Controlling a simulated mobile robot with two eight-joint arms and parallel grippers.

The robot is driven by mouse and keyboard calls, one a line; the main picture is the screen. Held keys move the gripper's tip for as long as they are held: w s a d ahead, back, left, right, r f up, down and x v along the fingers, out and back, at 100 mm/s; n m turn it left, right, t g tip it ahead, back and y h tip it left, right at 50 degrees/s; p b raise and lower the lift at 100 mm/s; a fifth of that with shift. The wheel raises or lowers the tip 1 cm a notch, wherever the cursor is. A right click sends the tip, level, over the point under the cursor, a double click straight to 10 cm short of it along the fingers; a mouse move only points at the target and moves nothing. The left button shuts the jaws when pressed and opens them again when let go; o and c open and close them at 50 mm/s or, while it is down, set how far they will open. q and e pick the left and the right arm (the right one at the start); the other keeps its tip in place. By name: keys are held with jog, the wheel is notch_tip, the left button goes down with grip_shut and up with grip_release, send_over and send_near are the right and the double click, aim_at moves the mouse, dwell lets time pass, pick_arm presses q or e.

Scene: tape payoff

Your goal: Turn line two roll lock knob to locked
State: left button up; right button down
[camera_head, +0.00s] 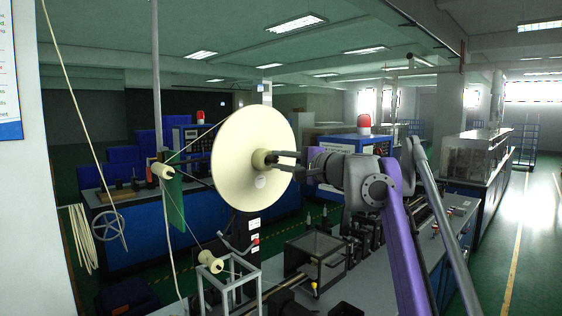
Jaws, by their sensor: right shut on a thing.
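A large cream tape roll disc (238,125) stands upright left of the middle. At its centre is a small cream hub knob (260,158), which I take for the roll lock knob. My right gripper (273,161) reaches in from the right, with its dark fingers at the hub. It is shut on the knob, and the fingertips hide part of it. I cannot read a locked mark or the knob's turn angle. My left gripper is not in view.
Tape runs from the disc to a guide roller (163,171) and a lower roller (209,261) on a metal frame. A bench (385,265) with a clear-covered box (316,256) stands below my arm. A thin pole (157,80) rises at left. A blue machine lies behind.

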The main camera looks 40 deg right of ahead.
jog(key=shift+m, duration=0.7)
jog(key=c, duration=0.7)
grip_release()
jog(key=s+b, duration=0.1)
jog(key=s, duration=0.9)
jog(key=shift+s+d, duration=0.4)
jog(key=shift+d, duration=0.05)
jog(key=shift+r, duration=0.1)
